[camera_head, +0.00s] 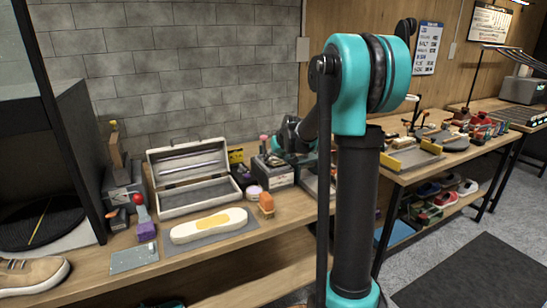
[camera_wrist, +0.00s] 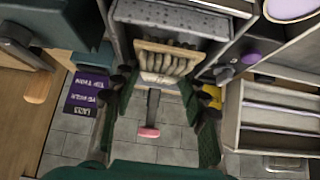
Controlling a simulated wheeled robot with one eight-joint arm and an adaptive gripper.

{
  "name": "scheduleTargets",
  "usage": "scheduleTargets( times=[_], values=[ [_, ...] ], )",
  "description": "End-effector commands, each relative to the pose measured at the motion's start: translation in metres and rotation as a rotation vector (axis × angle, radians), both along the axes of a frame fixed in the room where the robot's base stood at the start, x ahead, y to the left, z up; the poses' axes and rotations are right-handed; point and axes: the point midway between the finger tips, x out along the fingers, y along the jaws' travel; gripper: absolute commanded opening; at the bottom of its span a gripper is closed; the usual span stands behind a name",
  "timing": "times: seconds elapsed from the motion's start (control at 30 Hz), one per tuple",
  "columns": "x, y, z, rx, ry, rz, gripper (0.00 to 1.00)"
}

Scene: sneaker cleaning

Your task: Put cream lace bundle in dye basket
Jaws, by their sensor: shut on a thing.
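In the wrist view, my gripper (camera_wrist: 165,85) is shut on a cream lace bundle (camera_wrist: 170,62), a stack of pale looped cords. Its dark green fingers stand on either side of the bundle. A grey box-like holder (camera_wrist: 185,18) lies just beyond the bundle; I cannot tell whether they touch. In the head view, my gripper (camera_head: 290,140) is at the back of the bench, over or beside a dark organizer box (camera_head: 275,178). The bundle cannot be made out there. I cannot identify the dye basket with certainty in either view.
An open white case (camera_head: 190,182) stands left of the organizer. A sole on a grey mat (camera_head: 215,222), an orange-topped brush (camera_head: 266,204) and a round jar (camera_head: 254,192) lie in front. The tiled wall is close behind.

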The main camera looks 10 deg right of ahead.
Motion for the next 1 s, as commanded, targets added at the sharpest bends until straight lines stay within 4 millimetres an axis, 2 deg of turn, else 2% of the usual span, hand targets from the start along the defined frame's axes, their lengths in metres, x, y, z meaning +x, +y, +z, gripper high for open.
scheduleTargets(
  times=[0.3, 0.33, 0.5, 1.0],
  values=[
    [-0.0004, -0.0001, -0.0015, 0.000, 0.001, 0.000, 0.00],
    [-0.0003, -0.0001, -0.0015, 0.000, 0.001, 0.000, 0.46],
    [-0.0003, -0.0001, -0.0015, 0.000, 0.001, 0.000, 0.67],
    [-0.0007, -0.0003, -0.0016, -0.001, 0.002, 0.000, 0.68]
  ],
)
